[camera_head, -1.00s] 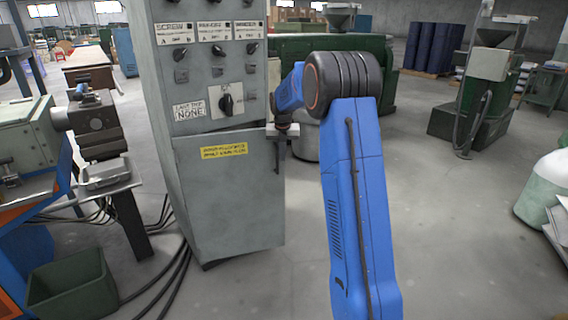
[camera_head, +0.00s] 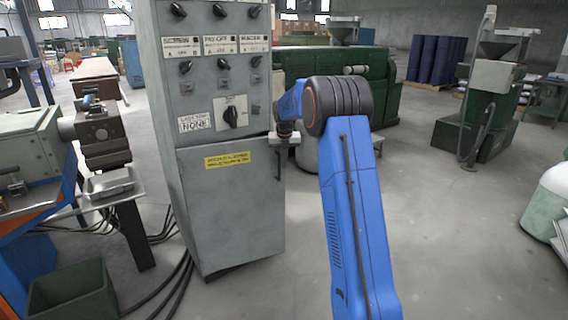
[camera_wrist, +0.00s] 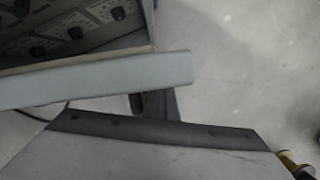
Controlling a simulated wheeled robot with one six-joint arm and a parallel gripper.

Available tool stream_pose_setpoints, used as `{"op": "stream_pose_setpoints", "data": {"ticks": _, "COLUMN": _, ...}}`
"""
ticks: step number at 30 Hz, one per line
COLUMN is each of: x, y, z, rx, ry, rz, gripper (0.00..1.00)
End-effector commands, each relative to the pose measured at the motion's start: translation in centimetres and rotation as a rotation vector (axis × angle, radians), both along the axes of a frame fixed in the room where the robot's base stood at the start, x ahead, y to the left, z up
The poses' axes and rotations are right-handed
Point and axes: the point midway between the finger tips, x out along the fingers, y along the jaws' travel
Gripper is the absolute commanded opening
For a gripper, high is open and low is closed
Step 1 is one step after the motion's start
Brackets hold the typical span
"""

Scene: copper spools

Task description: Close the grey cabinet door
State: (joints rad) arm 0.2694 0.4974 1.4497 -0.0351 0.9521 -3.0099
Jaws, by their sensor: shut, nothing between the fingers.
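The grey cabinet (camera_head: 215,95) stands left of centre in the head view. Its lower grey door (camera_head: 225,205), with a yellow label (camera_head: 227,160), is slightly ajar: its right edge juts past the cabinet body.
A green bin (camera_head: 75,292) and black cables (camera_head: 170,285) lie on the floor left of the cabinet. A machine with a metal tray (camera_head: 108,185) stands at the left. Floor right of my arm is open, up to a pale rounded container (camera_head: 550,205) at the right edge.

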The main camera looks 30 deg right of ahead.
Motion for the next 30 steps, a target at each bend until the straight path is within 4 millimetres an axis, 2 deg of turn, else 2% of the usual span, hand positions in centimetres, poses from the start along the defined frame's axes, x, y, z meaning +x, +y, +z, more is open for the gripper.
{"op": "stream_pose_setpoints", "data": {"ticks": 1, "x": 0.1, "y": 0.6, "z": 0.2, "rx": 0.004, "ry": -0.002, "rz": 0.004, "gripper": 0.00}}
{"op": "stream_pose_setpoints", "data": {"ticks": 5, "x": -0.1, "y": 0.7, "z": 1.6, "rx": 0.003, "ry": -0.006, "rz": 0.003, "gripper": 0.00}}
{"op": "stream_pose_setpoints", "data": {"ticks": 24, "x": -3.0, "y": 1.3, "z": 13.5, "rx": -0.001, "ry": -0.005, "rz": -0.002, "gripper": 0.00}}
{"op": "stream_pose_setpoints", "data": {"ticks": 30, "x": -3.6, "y": 1.4, "z": 15.9, "rx": 0.000, "ry": -0.002, "rz": -0.003, "gripper": 0.00}}
